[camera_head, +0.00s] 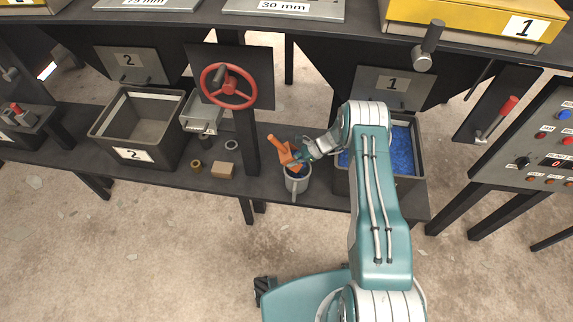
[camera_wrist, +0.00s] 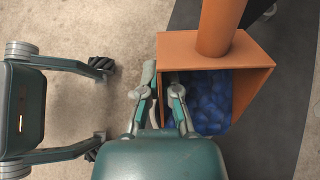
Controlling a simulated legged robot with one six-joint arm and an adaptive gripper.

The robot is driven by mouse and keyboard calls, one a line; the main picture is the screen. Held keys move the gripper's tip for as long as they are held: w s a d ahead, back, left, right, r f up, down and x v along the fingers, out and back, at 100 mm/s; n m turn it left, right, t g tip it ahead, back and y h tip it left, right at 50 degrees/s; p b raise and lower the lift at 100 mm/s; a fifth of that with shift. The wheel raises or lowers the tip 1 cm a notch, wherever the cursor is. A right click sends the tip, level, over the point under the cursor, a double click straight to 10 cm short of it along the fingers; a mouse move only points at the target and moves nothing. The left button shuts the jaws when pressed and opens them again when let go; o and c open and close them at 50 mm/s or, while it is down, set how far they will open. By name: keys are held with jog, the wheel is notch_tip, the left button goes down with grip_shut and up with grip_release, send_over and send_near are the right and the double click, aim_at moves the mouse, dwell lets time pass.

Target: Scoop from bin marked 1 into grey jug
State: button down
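The grey jug (camera_head: 297,186) stands on the low shelf, with some blue material showing in its mouth. An orange scoop (camera_head: 284,154) is at the jug's mouth, its handle pointing up and left; whether it touches the jug is unclear. My gripper (camera_head: 306,153) is at the scoop's right side. In the wrist view my gripper (camera_wrist: 165,88) has its fingers on either side of the scoop's left wall, and blue pieces show within the scoop's (camera_wrist: 247,82) frame. Bin 1 (camera_head: 424,185), partly hidden behind my arm, holds blue pieces right of the jug.
An empty grey bin marked 2 (camera_head: 108,118) stands left on the shelf. A small cardboard-coloured block (camera_head: 223,170) and rings lie between it and the jug. A red handwheel (camera_head: 228,86) and dark post (camera_head: 247,140) stand just left of the jug. A control panel (camera_head: 540,140) is far right.

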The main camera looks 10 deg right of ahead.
aim_at(283, 162)
jog(key=shift+d+r+y, duration=0.1)
jog(key=shift+d+y, duration=0.55)
jog(key=shift+y, duration=0.25)
dwell(1.0)
jog(key=a+h, duration=0.1)
jog(key=a+r+h, duration=0.1)
jog(key=h, duration=0.1)
jog(key=shift+a+r, duration=0.25)
jog(key=shift+a+r+h, duration=0.2)
jog(key=shift+a+h, duration=0.5)
jog(key=shift+h, duration=0.6)
jog(key=shift+s+a+r+h, duration=0.15)
jog(key=shift+a+h, duration=0.35)
jog(key=shift+h, duration=0.65)
jog(key=shift+w+a+r+h, duration=0.1)
jog(key=shift+a+h, duration=0.35)
jog(key=shift+h, duration=0.65)
jog(key=shift+s+a+r+h, duration=0.15)
jog(key=shift+a+h, duration=0.35)
jog(key=shift+h, duration=0.65)
jog(key=shift+w, duration=0.1)
jog(key=s+r, duration=0.3)
jog(key=s, duration=0.5)
jog(key=shift+a, duration=0.3)
